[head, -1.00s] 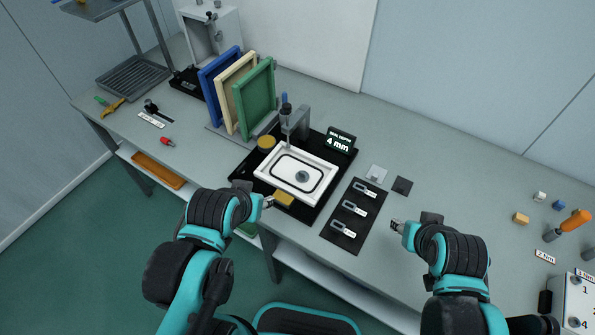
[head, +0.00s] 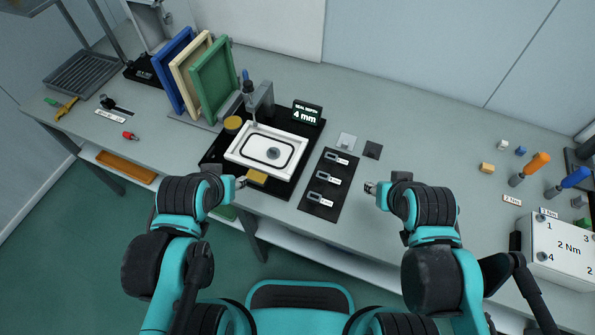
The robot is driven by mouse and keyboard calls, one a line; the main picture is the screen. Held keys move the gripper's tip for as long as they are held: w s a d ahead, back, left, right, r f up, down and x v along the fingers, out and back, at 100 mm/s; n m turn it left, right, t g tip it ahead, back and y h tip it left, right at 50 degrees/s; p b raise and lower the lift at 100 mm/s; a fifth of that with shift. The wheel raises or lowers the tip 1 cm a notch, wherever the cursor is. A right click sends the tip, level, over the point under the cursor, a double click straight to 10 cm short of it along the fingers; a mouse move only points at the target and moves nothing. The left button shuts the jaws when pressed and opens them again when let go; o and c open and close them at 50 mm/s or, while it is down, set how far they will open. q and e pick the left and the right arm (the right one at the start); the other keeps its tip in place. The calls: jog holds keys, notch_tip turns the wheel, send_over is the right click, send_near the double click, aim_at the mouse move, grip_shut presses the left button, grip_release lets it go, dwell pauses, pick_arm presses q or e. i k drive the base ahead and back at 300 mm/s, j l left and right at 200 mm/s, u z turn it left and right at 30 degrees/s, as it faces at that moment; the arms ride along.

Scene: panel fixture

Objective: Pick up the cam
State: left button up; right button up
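Three small grey looped metal parts lie in a column on a black tray (head: 312,212), each beside a white tag: a far one (head: 333,157), a middle one (head: 323,175) and a near one (head: 314,196). They look like the cams, but the tags are too small to read. My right gripper (head: 369,188) is to the right of the tray, apart from these parts. My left gripper (head: 241,183) is by the front edge of the fixture, near a yellow block (head: 257,177). Both grippers are too small to show their opening; I see nothing held.
A white panel (head: 238,154) sits in the black fixture, with a display (head: 307,112) reading 4 mm behind it. Blue, cream and green (head: 213,80) frames stand at the left. The bench between is mostly clear.

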aim_at(329, 203)
jog(key=j+z, duration=0.5)
jog(key=z, duration=0.15)
